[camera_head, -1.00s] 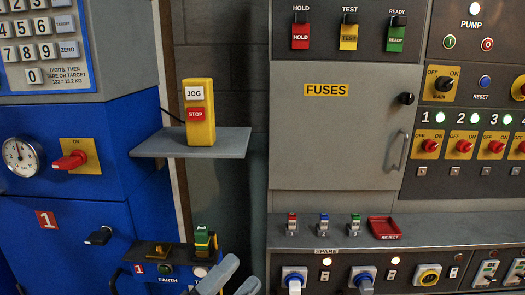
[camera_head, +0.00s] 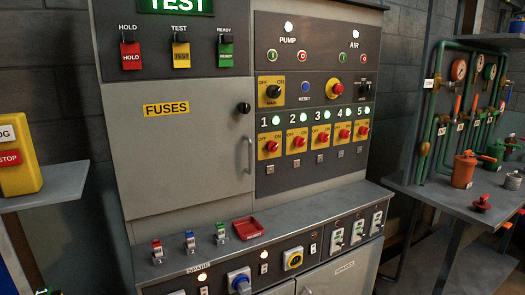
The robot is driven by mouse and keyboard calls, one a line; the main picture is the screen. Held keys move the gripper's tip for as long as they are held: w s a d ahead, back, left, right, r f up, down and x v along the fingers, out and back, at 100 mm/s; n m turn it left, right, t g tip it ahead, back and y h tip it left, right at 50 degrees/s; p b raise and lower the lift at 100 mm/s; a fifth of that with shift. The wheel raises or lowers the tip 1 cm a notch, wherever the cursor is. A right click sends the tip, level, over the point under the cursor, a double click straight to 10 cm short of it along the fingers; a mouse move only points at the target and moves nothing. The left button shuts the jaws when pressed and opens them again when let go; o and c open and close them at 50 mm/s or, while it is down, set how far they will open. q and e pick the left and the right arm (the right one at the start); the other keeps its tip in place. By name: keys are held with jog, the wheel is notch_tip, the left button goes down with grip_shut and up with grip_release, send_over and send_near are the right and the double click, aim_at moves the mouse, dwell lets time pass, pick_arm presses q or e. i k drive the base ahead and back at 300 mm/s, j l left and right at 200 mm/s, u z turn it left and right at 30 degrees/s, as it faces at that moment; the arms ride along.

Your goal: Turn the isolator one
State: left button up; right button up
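A row of red rotary knobs on yellow OFF/ON plates is on the grey panel, numbered 1 to 5. The knob under number 1 (camera_head: 270,147) is at the left end of the row, with a lit green lamp (camera_head: 276,121) beside its number. Its exact pointing is too small to tell. The panel gives no name "isolator" that I can read. Neither of my grippers is in view, and nothing touches the knobs.
A grey ledge (camera_head: 330,215) runs below the panel, with small coloured toggles and a red tray (camera_head: 248,228). A yellow JOG/STOP box (camera_head: 18,165) stands on a shelf at the left. A bench with green pipes and an orange pump (camera_head: 464,170) is at the right.

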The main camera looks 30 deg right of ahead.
aim_at(271, 146)
jog(key=z, duration=1.35)
